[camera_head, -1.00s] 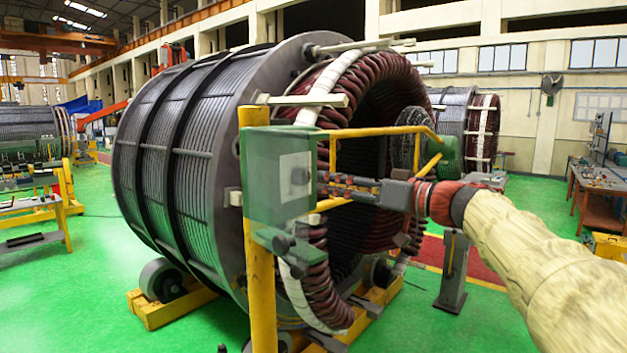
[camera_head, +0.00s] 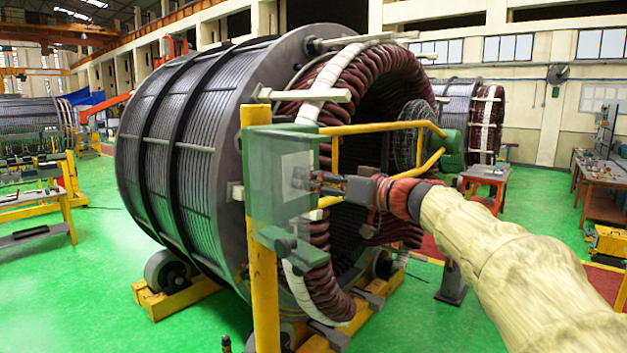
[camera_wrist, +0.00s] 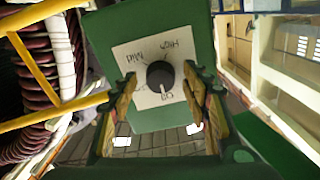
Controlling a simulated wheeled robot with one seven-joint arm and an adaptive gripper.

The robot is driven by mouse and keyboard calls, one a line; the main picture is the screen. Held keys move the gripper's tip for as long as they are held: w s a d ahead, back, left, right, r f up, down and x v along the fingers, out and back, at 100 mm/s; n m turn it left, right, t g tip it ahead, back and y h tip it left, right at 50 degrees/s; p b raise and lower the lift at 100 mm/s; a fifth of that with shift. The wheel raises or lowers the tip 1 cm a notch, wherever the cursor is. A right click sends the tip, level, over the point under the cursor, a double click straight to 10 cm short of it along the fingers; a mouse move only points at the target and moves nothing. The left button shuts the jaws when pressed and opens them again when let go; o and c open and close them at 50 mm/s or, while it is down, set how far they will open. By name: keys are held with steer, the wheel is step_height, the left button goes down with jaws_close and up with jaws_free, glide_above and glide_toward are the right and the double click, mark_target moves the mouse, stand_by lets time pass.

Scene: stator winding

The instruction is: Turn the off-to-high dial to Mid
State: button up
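The black round dial (camera_wrist: 160,75) sits on a pale label plate (camera_wrist: 133,58) on the green control box (camera_wrist: 143,29), which also shows in the head view (camera_head: 262,160). In the wrist view the plate reads Mid at upper left, High at upper right and Off below. The dial's white mark points down, at or near Off. My gripper (camera_wrist: 159,73) is open, with one finger on each side of the dial and a gap on both sides. In the head view my gripper (camera_head: 318,181) is at the box's face and the dial is hard to make out.
The box is on a yellow post (camera_head: 263,290) with yellow rails (camera_head: 385,128) reaching out to the right. Behind it stands the large stator (camera_head: 185,150) with dark red coils (camera_head: 335,105). Green floor (camera_head: 100,285) is clear at left.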

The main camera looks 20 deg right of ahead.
steer(key=shift+c, duration=1.1)
steer(key=c, duration=0.8)
steer(key=shift+c, duration=0.3)
